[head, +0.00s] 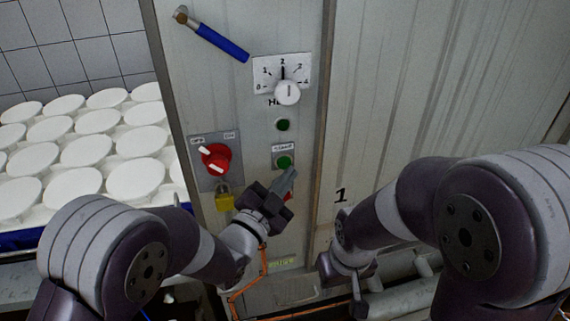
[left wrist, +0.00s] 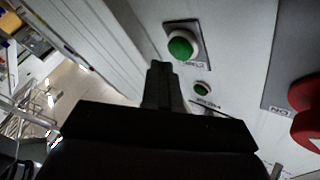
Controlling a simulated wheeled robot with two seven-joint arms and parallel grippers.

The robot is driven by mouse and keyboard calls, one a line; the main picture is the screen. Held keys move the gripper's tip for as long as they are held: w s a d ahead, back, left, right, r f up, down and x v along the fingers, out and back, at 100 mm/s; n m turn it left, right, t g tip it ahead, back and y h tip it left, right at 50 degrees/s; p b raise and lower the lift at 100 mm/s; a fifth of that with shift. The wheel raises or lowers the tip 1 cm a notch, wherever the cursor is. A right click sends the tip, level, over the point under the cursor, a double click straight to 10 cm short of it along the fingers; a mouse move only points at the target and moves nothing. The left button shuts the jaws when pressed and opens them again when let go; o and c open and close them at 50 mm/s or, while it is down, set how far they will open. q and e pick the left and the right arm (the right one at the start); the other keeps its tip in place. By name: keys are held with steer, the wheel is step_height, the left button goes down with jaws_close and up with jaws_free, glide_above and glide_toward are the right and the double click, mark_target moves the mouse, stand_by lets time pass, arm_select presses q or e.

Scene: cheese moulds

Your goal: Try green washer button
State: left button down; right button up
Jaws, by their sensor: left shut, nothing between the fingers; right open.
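A green button on a pale labelled plate (head: 284,162) sits on the grey metal panel; its label is too small to read surely. It also shows in the left wrist view (left wrist: 181,47). A smaller dark green button (head: 283,124) is above it, and shows in the left wrist view (left wrist: 202,88). My left gripper (head: 291,178) is shut and empty, with its tips just below the plated button. In the left wrist view its tips (left wrist: 160,66) are beside the plate; I cannot tell whether they touch the panel. My right gripper (head: 342,288) is open and empty, low by the pipes.
A red rotary switch (head: 215,158) with a yellow padlock (head: 224,200) is left of the buttons. A white dial (head: 287,92) and a blue-handled lever (head: 222,43) are above. White round moulds (head: 75,187) fill the left. Pipes (head: 405,285) run low at right.

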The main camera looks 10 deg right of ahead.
arm_select(q)
steer(key=shift+s+b, duration=0.35)
steer(key=shift+s, duration=2.15)
steer(key=shift+d, duration=0.1)
